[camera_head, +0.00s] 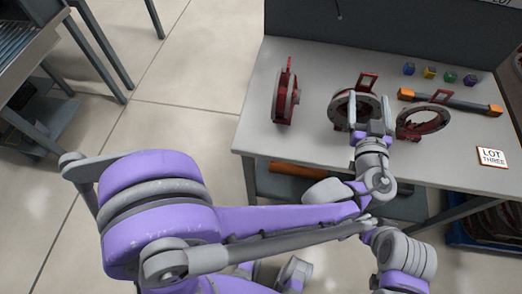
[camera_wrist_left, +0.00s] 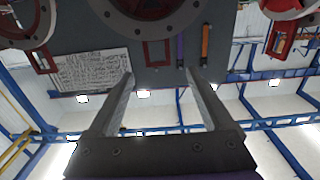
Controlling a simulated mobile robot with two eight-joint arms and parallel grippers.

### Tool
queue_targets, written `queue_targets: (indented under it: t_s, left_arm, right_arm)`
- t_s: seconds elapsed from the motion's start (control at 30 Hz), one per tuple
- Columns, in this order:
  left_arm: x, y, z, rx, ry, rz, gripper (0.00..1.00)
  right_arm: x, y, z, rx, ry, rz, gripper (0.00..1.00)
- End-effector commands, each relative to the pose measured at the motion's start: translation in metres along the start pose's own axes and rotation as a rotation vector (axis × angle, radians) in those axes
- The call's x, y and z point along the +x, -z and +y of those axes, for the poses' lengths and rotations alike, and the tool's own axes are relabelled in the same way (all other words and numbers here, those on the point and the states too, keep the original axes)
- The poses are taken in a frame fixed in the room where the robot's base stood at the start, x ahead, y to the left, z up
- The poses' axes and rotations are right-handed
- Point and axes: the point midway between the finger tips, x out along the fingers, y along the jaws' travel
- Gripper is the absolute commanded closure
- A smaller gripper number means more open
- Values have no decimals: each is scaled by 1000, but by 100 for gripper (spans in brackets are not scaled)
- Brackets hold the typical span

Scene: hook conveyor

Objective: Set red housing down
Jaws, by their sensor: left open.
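Several red housings with grey flange rings are on the grey table (camera_head: 258,128) in the head view. The left one (camera_head: 287,92) stands on edge. The middle one (camera_head: 339,108) is partly covered by my left gripper, and the right one (camera_head: 423,121) lies tilted or flat. My left gripper (camera_head: 370,103) is open at the middle housing, its fingers spread apart with nothing visible gripped. In the left wrist view the open fingers (camera_wrist_left: 158,75) are empty, and a ringed housing (camera_wrist_left: 150,12) shows beyond them at the top. Whether the fingers touch the housing is unclear. My right gripper is not seen.
A grey bar with orange ends (camera_head: 450,103) lies behind the right housing. Several small coloured cubes (camera_head: 429,73) sit at the back right. A LOT THREE card (camera_head: 491,156) lies at the right front. A dark panel (camera_head: 385,30) closes the back. The front-left tabletop is clear.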

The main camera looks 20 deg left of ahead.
Motion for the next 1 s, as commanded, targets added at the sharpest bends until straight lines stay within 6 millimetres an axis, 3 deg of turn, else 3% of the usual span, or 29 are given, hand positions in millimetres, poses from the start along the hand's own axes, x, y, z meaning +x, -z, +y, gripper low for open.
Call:
queue_targets:
  t_s: [0.07,0.13,0.27,0.3,0.4,0.5,0.6,0.7,0.8,1.0]
  left_arm:
    - [5,-5,-23,26,35,-47,15]
    - [10,-16,-59,72,85,-136,15]
    - [2,-50,-154,178,178,-404,15]
    - [-7,-63,-181,202,191,-495,15]
    - [-39,-91,-234,238,183,-705,15]
    - [-82,-117,-273,236,125,-894,15]
    - [-124,-137,-291,204,28,-1024,15]
    - [-155,-149,-294,164,-68,-1088,15]
    - [-173,-155,-292,132,-140,-1109,15]
    - [-182,-157,-289,114,-192,-1113,15]
  right_arm:
    - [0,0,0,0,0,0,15]
    - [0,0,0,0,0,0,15]
    - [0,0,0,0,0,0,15]
    - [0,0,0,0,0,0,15]
    - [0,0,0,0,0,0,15]
    - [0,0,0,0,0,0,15]
    - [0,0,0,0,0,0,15]
    - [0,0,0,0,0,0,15]
    - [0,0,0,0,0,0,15]
    - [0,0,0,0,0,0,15]
